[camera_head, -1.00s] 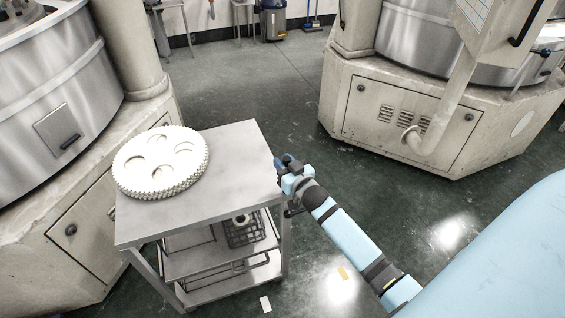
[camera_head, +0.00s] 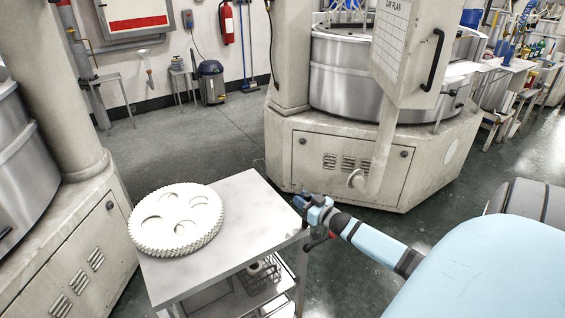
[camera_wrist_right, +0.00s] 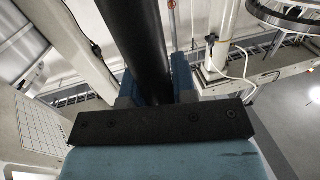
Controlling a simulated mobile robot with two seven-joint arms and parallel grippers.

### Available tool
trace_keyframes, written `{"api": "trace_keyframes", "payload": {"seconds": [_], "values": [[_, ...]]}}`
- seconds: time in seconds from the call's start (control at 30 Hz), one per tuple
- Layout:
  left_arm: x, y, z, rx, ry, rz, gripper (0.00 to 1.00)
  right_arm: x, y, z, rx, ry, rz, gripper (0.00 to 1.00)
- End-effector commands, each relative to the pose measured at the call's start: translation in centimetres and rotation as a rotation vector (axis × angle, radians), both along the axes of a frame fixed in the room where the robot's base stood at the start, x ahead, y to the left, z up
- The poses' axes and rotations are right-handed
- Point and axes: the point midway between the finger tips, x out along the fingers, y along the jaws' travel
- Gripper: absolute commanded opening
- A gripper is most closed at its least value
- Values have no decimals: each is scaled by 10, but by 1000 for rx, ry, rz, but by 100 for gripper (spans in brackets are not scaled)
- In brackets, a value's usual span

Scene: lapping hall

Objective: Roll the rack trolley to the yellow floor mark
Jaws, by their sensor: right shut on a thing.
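The rack trolley is a grey metal cart with a flat top (camera_head: 232,250) at the lower middle of the head view. A stack of white toothed discs with round holes (camera_head: 177,218) lies on its top, toward the left. A wire basket (camera_head: 262,276) shows on a shelf below. My right gripper (camera_head: 302,203) is at the trolley's right edge. In the right wrist view its blue fingers (camera_wrist_right: 156,88) are shut around a dark bar (camera_wrist_right: 140,45), the trolley's handle. The trolley's feet are cut off below. No yellow floor mark shows now. My left gripper is not in view.
A large machine (camera_head: 345,165) with a cream base stands close beyond the trolley on the right. Another machine (camera_head: 75,240) stands at left. Open floor (camera_head: 190,140) runs between them to the back wall, where a grey vacuum cleaner (camera_head: 211,83) and a small stool (camera_head: 180,85) stand.

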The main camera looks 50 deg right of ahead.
Motion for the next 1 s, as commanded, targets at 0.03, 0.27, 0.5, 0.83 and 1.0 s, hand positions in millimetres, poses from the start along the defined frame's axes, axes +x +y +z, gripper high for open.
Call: {"api": "trace_keyframes", "payload": {"seconds": [0.03, 0.27, 0.5, 0.83, 1.0], "values": [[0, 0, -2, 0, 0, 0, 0, -3, -14, 1, -6, 0, -1, 0], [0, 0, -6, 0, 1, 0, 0, -12, -52, 0, -3, 0, 0, 0], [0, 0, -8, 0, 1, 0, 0, -17, -71, 0, -2, -1, 1, 0], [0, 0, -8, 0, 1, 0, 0, -18, -76, 1, -1, -1, -1, 0], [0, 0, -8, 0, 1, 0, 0, -18, -76, 1, -1, 0, -3, 34]]}}
